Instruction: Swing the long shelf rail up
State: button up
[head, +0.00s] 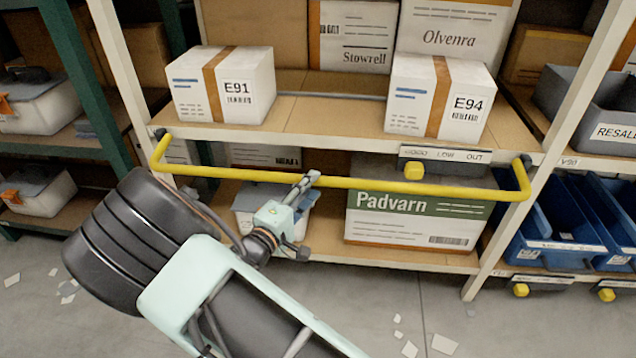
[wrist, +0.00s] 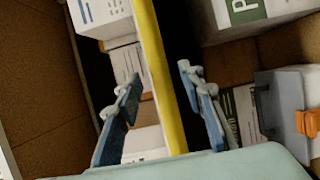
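The long yellow shelf rail (head: 400,184) runs across the front of the middle rack, just below the edge of the shelf board. Its bent ends go up to dark pivots at both uprights, so it hangs low. My gripper (head: 307,181) is at the rail, left of its right half, near the middle. In the wrist view the rail (wrist: 162,70) passes between the two blue-grey fingers of my gripper (wrist: 158,82). The fingers are apart, with a gap to the rail on each side. Whether either finger touches it is not clear.
Box E91 (head: 221,87) and box E94 (head: 439,97) stand on the shelf above the rail, near its front edge. The Padvarn box (head: 414,217) is on the lower shelf behind the rail.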

aim_at(315, 183)
jog(key=shift+x, duration=1.95)
grip_shut()
